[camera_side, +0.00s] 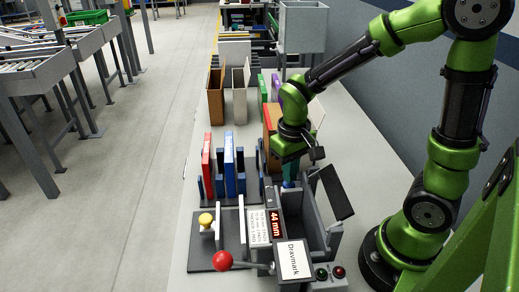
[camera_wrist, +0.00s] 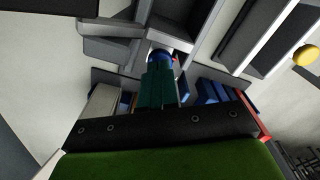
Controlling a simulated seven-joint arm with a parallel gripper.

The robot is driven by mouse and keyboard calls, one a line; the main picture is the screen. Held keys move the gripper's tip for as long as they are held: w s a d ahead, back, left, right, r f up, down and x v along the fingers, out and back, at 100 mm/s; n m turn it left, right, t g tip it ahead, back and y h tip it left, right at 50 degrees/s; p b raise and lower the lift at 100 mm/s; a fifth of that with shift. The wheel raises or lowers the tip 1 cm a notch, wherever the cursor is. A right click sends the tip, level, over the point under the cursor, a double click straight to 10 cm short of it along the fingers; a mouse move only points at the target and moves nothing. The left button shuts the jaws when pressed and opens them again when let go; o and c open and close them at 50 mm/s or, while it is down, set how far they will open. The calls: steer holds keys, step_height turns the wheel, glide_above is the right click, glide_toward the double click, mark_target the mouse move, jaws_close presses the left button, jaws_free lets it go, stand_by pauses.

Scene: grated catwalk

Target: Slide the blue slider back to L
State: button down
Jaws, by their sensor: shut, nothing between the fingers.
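My gripper (camera_side: 289,172) points down over the far end of a grey device with an open trough. In the wrist view its teal fingers (camera_wrist: 158,78) are together, with nothing seen between them. A small blue part (camera_wrist: 160,56), which looks like the blue slider, shows right at the fingertips. Whether the fingers touch it or are just above it I cannot tell. In the side view the gripper and the device wall mostly hide it. The L mark cannot be made out.
The device carries a "44 mm" display (camera_side: 275,224), a "Dravmark" label (camera_side: 294,259) and a red ball lever (camera_side: 222,261). A yellow knob (camera_side: 206,219) is to its left. Red and blue binders (camera_side: 229,165) stand in a rack beside the gripper. A dark tilted panel (camera_side: 337,192) rises on the right.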

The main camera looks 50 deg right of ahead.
steer(key=shift+f, duration=0.45)
steer(key=shift+w+d, duration=1.55)
steer(key=shift+d, duration=0.05)
stand_by(0.9)
step_height(320, 180, up, 6)
stand_by(0.9)
steer(key=s+a+r+m+t+y, duration=0.1)
steer(key=s+a+r+t+y, duration=0.1)
steer(key=s+a+r+t, duration=0.3)
steer(key=s+r+t, duration=0.2)
steer(key=s+r, duration=0.1)
steer(key=r, duration=0.1)
steer(key=shift+s+a+r, duration=0.15)
steer(key=shift+s+r, duration=0.1)
steer(key=shift+s, duration=0.15)
